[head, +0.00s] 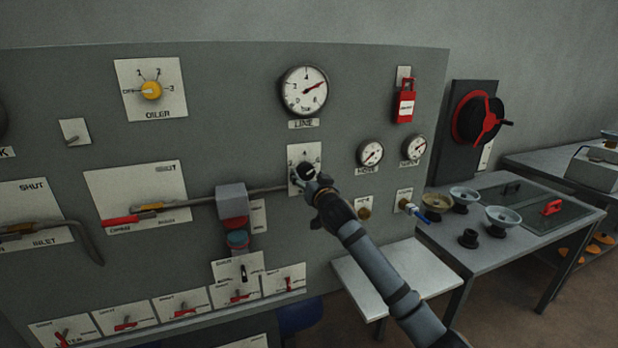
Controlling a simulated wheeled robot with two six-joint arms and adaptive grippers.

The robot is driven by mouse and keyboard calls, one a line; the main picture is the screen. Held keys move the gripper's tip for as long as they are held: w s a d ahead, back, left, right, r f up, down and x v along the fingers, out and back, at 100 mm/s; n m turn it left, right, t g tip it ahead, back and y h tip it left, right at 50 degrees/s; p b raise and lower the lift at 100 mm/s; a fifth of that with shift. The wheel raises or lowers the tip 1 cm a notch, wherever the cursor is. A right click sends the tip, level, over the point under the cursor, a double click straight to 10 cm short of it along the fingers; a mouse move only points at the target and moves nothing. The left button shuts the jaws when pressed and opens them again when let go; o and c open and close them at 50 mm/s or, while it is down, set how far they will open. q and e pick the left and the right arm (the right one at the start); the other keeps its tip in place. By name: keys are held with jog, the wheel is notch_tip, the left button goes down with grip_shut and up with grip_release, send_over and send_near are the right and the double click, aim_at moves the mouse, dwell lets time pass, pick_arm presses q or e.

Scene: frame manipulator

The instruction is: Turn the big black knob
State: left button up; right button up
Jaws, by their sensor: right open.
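A round black knob (308,170) sits on a white plate (297,153) in the middle of the grey panel, below the large LINE gauge. My right arm comes in from the lower right. My right gripper (308,182) is open at the knob, with its fingers near the knob's lower side. The gripper hides part of the plate, and I cannot tell if the fingers touch the knob. My left gripper is not in view.
A pipe (268,190) and a grey box with red and blue parts (233,205) lie left of the gripper. Small gauges (370,152) and a blue-handled valve (412,208) are to the right. A white shelf (425,262) is below. A red-ringed black wheel (480,118) is farther right.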

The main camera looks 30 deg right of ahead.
jog(key=shift+s+a, duration=0.1)
jog(key=shift+s, duration=0.2)
jog(key=v, duration=0.7)
